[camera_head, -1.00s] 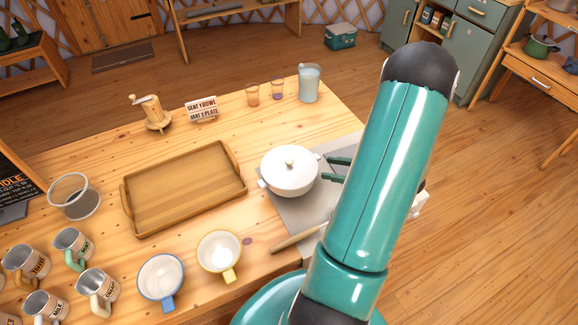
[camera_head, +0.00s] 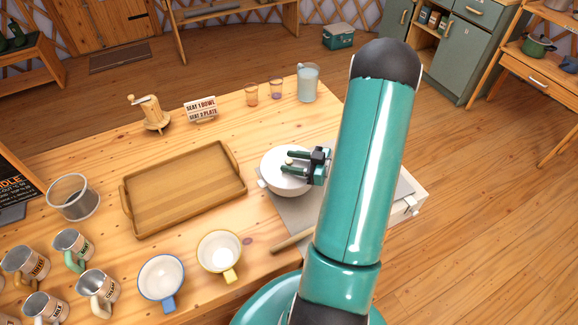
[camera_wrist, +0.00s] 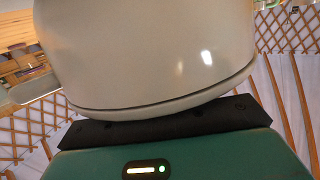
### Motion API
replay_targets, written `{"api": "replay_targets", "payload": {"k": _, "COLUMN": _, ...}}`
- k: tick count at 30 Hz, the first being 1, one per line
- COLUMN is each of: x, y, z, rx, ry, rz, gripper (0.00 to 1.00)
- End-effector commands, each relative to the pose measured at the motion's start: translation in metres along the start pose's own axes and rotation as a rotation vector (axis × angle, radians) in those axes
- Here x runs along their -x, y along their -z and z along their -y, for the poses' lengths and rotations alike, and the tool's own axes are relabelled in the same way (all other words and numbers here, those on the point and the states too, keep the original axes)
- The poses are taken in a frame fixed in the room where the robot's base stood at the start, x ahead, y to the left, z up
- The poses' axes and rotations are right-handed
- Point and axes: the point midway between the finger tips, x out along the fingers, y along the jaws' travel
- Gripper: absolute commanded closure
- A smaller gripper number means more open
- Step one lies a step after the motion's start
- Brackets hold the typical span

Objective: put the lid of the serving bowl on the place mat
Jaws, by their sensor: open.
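The white serving bowl (camera_head: 280,188) stands with its white lid (camera_head: 271,160) on, near the table's right end. Part of the lid is hidden behind my gripper. My gripper (camera_head: 288,161) is open over the lid, its two green fingers apart around the small knob. I cannot tell whether they touch it. In the wrist view the white bowl and lid (camera_wrist: 150,50) fill the top middle, very close, and the fingertips are not clear. A flat grey mat-like sheet (camera_head: 300,213) lies under the bowl; I cannot tell if it is the place mat.
A wooden tray (camera_head: 185,190) lies left of the bowl. A yellow-rimmed cup (camera_head: 219,252), a blue-rimmed cup (camera_head: 161,280) and several mugs stand in front. A wooden handle (camera_head: 292,240) lies near the mat. Small glasses and a jug (camera_head: 308,83) stand behind.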

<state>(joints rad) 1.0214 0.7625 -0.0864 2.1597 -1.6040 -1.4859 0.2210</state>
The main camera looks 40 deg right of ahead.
Motion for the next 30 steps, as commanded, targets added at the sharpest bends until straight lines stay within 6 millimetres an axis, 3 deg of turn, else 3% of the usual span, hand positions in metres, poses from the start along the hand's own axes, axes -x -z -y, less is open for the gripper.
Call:
{"api": "replay_targets", "payload": {"k": 3, "x": -0.013, "y": 0.0, "z": 0.0006, "rx": 0.0, "ry": 0.0, "rz": 0.0, "gripper": 0.55}}
{"api": "replay_targets", "payload": {"k": 10, "x": -0.0142, "y": -0.0001, "z": 0.0004, "rx": 0.0, "ry": -0.001, "rz": 0.001, "gripper": 0.57}}
{"api": "replay_targets", "payload": {"k": 17, "x": -0.0139, "y": -0.0001, "z": 0.0003, "rx": 0.0, "ry": -0.001, "rz": 0.0, "gripper": 1.0}}
{"api": "replay_targets", "payload": {"k": 30, "x": -0.013, "y": 0.0065, "z": -0.0001, "rx": 0.001, "ry": -0.001, "rz": -0.001, "gripper": 1.0}}
